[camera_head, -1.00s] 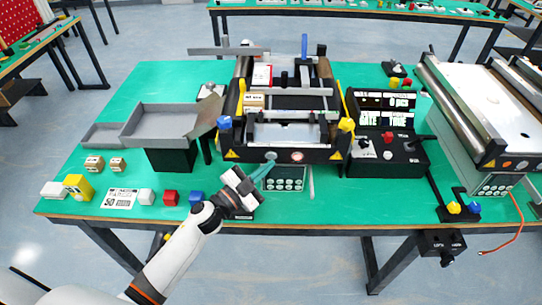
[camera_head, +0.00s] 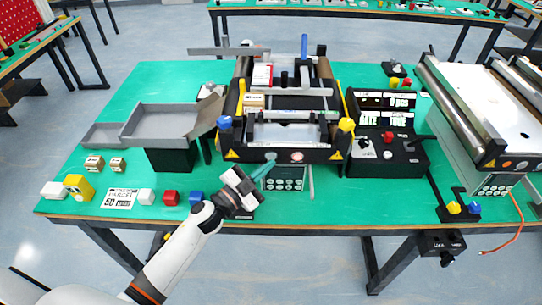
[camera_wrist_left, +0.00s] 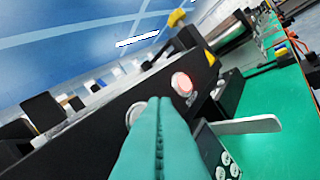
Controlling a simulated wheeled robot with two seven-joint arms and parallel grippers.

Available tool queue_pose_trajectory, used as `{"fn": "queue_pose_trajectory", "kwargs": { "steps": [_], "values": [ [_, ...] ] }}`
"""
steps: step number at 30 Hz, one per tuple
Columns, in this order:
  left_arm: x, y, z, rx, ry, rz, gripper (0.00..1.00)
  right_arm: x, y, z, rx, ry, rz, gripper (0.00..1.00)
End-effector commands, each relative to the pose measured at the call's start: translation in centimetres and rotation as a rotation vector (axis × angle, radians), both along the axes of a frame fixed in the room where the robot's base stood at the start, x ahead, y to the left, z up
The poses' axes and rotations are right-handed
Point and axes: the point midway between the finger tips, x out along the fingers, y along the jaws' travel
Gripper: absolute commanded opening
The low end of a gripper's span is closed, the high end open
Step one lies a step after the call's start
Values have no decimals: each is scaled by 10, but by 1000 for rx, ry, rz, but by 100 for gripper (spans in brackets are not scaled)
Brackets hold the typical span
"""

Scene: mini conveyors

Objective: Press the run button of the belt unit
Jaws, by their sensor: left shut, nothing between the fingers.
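The belt unit (camera_head: 240,155) stands in the middle of the table with a black front panel that carries two round buttons. The right button (camera_head: 297,157) is pale with a reddish face, and it glows red in the left wrist view (camera_wrist_left: 182,83). The left button (camera_wrist_left: 135,112) is pale at its visible edge and partly hidden behind my fingers. My left gripper (camera_head: 269,163) is shut and empty, its teal fingertips at the panel over the left button. I cannot tell whether they touch it. The right gripper is not in view.
A keypad box (camera_head: 284,180) sits just below the panel, close to my fingers. A black control box (camera_head: 400,155) with a red button and displays stands to the right. A grey tray (camera_head: 160,122) is at the left, with several small blocks in front.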

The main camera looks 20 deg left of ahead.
Motion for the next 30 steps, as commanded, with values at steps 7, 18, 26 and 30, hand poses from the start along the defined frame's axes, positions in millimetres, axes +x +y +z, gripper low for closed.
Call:
{"fn": "queue_pose_trajectory", "kwargs": {
  "steps": [7,18,26,30],
  "values": [
    [7,2,1,1,0,0,0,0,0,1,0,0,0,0],
    [7,2,0,1,0,0,0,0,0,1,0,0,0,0],
    [10,3,0,1,0,0,0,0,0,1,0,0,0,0],
    [12,3,0,1,0,0,0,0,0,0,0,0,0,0]
  ]
}}
